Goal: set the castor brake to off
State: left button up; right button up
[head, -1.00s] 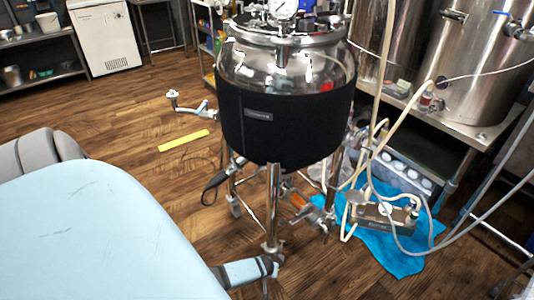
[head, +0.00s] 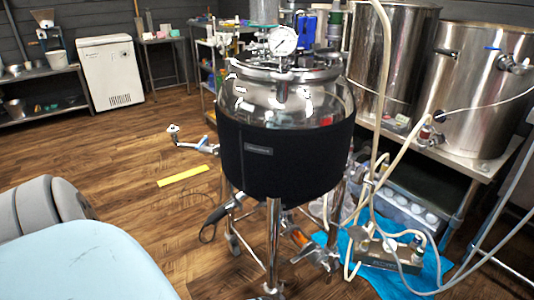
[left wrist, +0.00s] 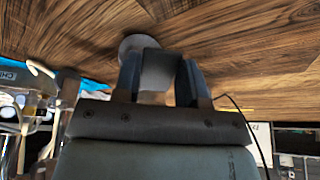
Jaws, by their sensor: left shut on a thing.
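The vessel (head: 285,160) with a black jacket and glass upper body stands on metal legs in the head view. The foot of its front leg (head: 272,288) is at the bottom edge, where the castor is cut off. In the left wrist view my left gripper (left wrist: 159,78) is shut on a grey block, which I take as the castor brake (left wrist: 158,70). A round pale grey part, likely the castor wheel (left wrist: 132,43), shows just beyond it on the wood floor. The brake's setting cannot be read. My left gripper is below the head view; my right gripper is not in view.
A blue sheet (head: 420,280) with a pump (head: 385,252) and hoses lies at the right of the vessel. A steel table (head: 470,165) bears big steel tanks. A yellow strip (head: 183,176) lies on the floor. The floor at left is open.

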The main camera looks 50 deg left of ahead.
pick_arm(q)
jog(key=shift+w+a+r+g+h+p, duration=0.1)
jog(key=shift+r+g+h+p, duration=0.3)
jog(key=shift+r+g+p, duration=0.25)
jog(key=shift+w+a+r+g+h+p, duration=0.15)
jog(key=shift+g+h+p, duration=0.15)
jog(key=shift+g+h, duration=0.3)
jog(key=shift+r+g+h, duration=0.1)
jog(key=shift+g+h, duration=0.2)
jog(key=shift+g, duration=0.05)
jog(key=shift+r+g+h+b, duration=0.1)
jog(key=shift+g+h+b, duration=0.2)
jog(key=shift+r+g, duration=0.15)
jog(key=shift+g, duration=0.15)
jog(key=o, duration=0.8)
jog(key=shift+c, duration=0.2)
jog(key=shift+o, duration=0.9)
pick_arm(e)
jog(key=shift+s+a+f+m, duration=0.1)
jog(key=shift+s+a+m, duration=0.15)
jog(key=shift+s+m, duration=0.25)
